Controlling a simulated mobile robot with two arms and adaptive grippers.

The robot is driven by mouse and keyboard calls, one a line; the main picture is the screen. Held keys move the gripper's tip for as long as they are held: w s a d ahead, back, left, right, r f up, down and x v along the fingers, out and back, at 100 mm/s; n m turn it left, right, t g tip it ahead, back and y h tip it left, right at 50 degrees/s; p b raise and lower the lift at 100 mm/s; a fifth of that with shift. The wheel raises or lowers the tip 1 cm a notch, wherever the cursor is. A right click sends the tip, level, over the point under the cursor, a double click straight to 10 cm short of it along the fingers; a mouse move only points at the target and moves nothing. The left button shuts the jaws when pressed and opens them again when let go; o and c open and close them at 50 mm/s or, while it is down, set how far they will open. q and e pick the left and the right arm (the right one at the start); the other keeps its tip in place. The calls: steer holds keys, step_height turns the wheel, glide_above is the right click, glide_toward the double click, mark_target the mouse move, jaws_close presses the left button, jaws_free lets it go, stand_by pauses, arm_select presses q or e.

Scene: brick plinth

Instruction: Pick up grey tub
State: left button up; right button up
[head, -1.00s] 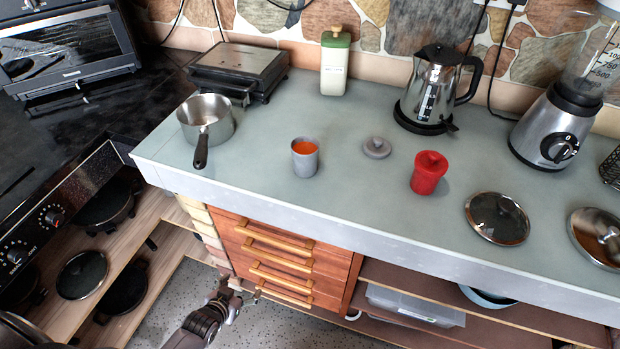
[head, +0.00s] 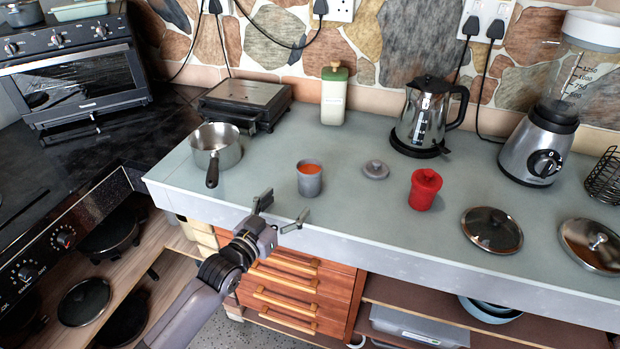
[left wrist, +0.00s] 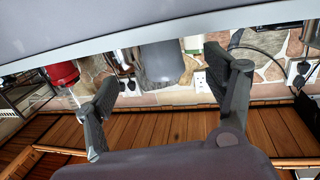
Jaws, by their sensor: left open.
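The grey tub (head: 309,183) stands upright on the worktop near its front edge, open at the top with something orange inside. My left gripper (head: 279,212) is open and empty at the worktop's front edge, in front of the tub and a little to its left. In the left wrist view, which looks upside down, the grey tub (left wrist: 162,63) shows between and beyond the two spread fingers (left wrist: 163,108). No finger appears to touch it. My right gripper is in neither view.
A saucepan (head: 221,155) stands left of the tub on the worktop (head: 330,222). A grey lid (head: 376,169) and a red tub (head: 424,190) are to the right. A green-topped bottle (head: 334,95) and a kettle (head: 422,115) stand behind. Drawers (head: 300,285) lie below.

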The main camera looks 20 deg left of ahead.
mark_target(303, 187)
arm_select(q)
steer(key=p+x, duration=0.1)
steer(key=x, duration=0.8)
steer(key=shift+w+f, duration=0.1)
steer(key=shift+w, duration=0.05)
steer(key=shift+c, duration=0.3)
steer(key=c, duration=1.4)
